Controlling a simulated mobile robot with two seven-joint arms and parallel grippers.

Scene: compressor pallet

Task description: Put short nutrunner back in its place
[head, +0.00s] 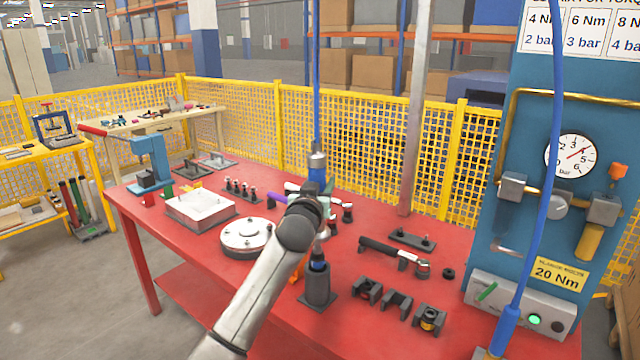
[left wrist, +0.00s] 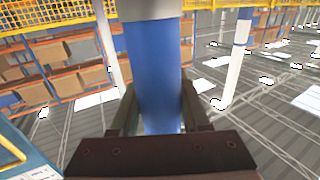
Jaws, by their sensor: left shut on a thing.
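The short nutrunner (head: 317,177) has a blue body with a silver top and hangs upright on a blue hose. My left gripper (head: 318,205) is shut on it; my arm hides much of its middle. In the left wrist view its blue body (left wrist: 153,70) stands between the fingers (left wrist: 160,108). Its dark lower end (head: 318,257) lines up with a black holder (head: 318,290) on the red table; I cannot tell whether it is seated in it or just above it. My right gripper is not in view.
On the red table (head: 270,290) are a round silver flange (head: 247,237), a white housing (head: 200,208), a black ratchet wrench (head: 394,255) and several black cradles (head: 397,302). A blue panel with a gauge (head: 571,156) and another blue hose (head: 549,190) stand at the right.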

